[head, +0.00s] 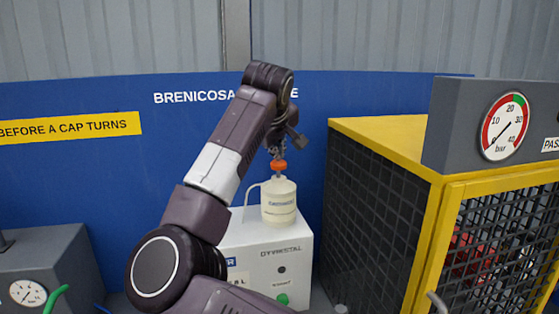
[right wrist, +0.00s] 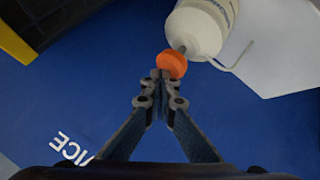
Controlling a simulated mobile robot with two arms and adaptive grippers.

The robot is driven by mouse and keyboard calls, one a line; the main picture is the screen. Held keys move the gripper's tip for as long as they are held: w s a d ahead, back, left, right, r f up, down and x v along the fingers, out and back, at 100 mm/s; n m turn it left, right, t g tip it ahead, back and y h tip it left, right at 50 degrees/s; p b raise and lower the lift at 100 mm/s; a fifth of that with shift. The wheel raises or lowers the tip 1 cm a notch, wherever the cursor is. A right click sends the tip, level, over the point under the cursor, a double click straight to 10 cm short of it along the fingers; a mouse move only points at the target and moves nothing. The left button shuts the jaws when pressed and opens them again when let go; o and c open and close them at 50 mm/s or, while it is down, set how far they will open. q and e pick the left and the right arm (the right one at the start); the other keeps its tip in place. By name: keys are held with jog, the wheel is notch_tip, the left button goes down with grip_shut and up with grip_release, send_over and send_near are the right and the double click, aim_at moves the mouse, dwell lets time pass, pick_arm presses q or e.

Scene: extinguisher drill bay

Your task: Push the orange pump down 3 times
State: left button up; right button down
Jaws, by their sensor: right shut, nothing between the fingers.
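The orange pump (head: 278,166) sits on top of a cream bottle (head: 279,204), which stands upright on a white box. My right gripper (head: 277,150) is shut and empty, directly above the pump with its fingers pointing down. In the right wrist view the closed fingertips (right wrist: 161,75) are at the orange pump head (right wrist: 172,64); whether they touch it or sit just short of it I cannot tell. The bottle also shows in the right wrist view (right wrist: 200,28), with a thin spout tube at its side. My left gripper is not in view.
The white box (head: 302,262) has a green button on its front. A yellow-framed mesh cage (head: 435,235) with a pressure gauge (head: 504,127) stands close on the right. A grey box (head: 45,262) with a dial is at the left. A blue panel (head: 110,185) stands behind.

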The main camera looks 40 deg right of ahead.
jog(key=shift+f, duration=0.4)
jog(key=shift+r, duration=0.1)
dwell(0.3)
jog(key=shift+r, duration=0.5)
notch_tip(320, 180, up, 6)
jog(key=p, duration=0.5)
jog(key=shift+r, duration=0.1)
jog(key=shift+d, duration=0.1)
dwell(1.7)
